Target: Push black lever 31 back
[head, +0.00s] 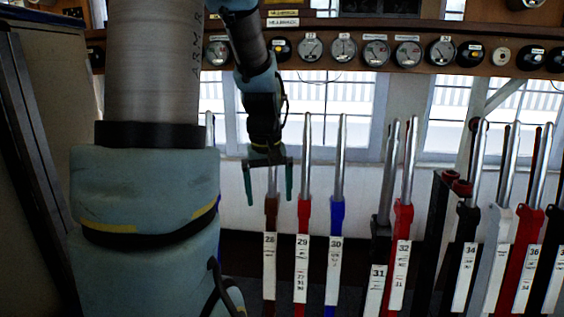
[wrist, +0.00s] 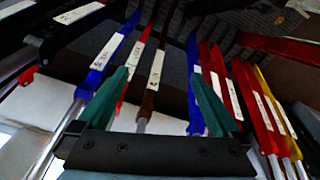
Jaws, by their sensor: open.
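Black lever 31 (head: 381,228) stands right of centre in the head view, with a silver handle, black body and white label marked 31. It is beside red lever 32 (head: 403,222), and its handle leans slightly to the right in the picture. My gripper (head: 269,201) is open and empty, pointing down in front of brown lever 28 (head: 270,215), well left of lever 31. In the wrist view my gripper (wrist: 160,76) has its green fingers spread, with a brown lever showing between them. A black lever (wrist: 60,32) at upper left there may be 31; its label is unreadable.
Red lever 29 (head: 303,215) and blue lever 30 (head: 336,220) stand between my gripper and lever 31. Several more levers, including black lever 34 (head: 467,230), crowd the right. A shelf with gauges (head: 343,48) runs above.

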